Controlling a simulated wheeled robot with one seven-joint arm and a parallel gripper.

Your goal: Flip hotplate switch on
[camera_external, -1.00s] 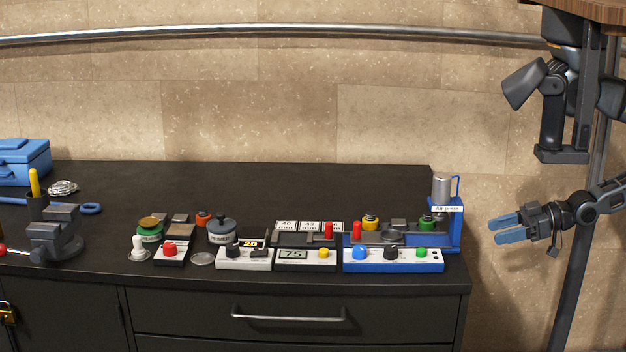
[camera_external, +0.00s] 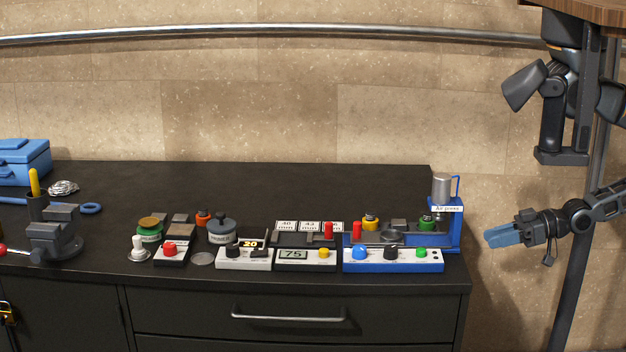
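My gripper (camera_external: 492,238) with blue fingers hangs in the air to the right of the bench, beside the air press. It is seen edge-on, the fingers overlapping, so its opening is unclear; no object shows at its tips. A white and dark unit with a green-lit "75" display (camera_external: 293,254) stands at the bench front, with a yellow knob (camera_external: 323,253) and a red upright part (camera_external: 328,231). Left of it is a unit with a yellow "20" display (camera_external: 250,244) and a black knob (camera_external: 232,250). I cannot tell which one is the hotplate; its switch is too small to make out.
A blue air press (camera_external: 393,266) with several knobs stands at the bench's right end, between my gripper and the display units. A red-button unit (camera_external: 170,250), small pots and a vise (camera_external: 54,236) are to the left. The rear bench top (camera_external: 250,183) is clear.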

